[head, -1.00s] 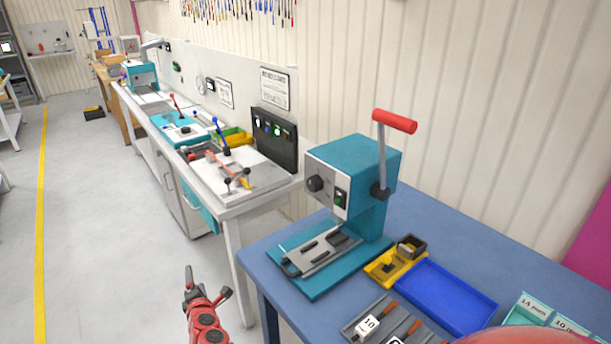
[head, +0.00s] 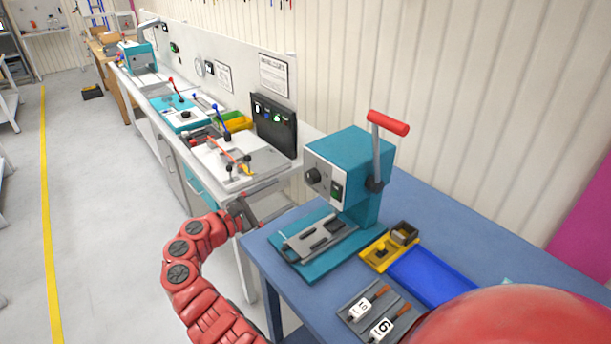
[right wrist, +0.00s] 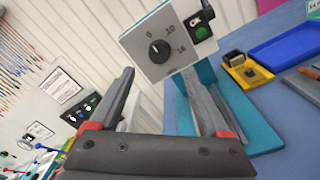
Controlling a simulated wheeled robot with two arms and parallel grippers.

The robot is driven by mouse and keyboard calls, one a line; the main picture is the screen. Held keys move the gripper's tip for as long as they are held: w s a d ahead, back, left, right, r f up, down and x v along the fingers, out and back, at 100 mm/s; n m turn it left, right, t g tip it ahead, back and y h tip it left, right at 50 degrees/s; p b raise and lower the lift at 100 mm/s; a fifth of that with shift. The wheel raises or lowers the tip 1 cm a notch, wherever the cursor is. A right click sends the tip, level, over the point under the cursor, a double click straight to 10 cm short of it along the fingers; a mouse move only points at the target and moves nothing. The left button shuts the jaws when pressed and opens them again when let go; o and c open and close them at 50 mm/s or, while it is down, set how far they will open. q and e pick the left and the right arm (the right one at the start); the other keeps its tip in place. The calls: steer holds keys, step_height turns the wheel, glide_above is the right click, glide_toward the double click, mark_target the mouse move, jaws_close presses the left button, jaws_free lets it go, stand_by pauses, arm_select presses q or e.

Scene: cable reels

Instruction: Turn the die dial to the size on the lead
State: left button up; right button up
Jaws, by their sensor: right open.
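The teal crimping press (head: 350,172) with a red-handled lever stands on the blue table. Its round black die dial (head: 312,176) is on the pale front panel. In the right wrist view the dial (right wrist: 160,53) has the marks 6, 10 and 16 around it; I cannot read its pointer surely. My right gripper (head: 285,196) is open and empty, left of the press. In its wrist view the fingers (right wrist: 160,78) point towards the panel, apart from the dial. Two tagged pieces lie at the table front, one marked 10 (head: 363,309), one apparently 6 (head: 383,329). My left gripper is out of view.
A yellow tray (head: 375,254) and a blue tray (head: 432,281) lie right of the press. A green button (right wrist: 203,33) sits beside the dial. A white workbench (head: 232,180) with tools is behind my right arm.

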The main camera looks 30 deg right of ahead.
mark_target(309, 179)
steer(key=d, duration=0.3)
steer(key=w+d+p, duration=0.1)
steer(key=d, duration=0.2)
steer(key=d+p, duration=0.1)
steer(key=d, duration=0.3)
steer(key=shift+w, duration=0.2)
jaws_close()
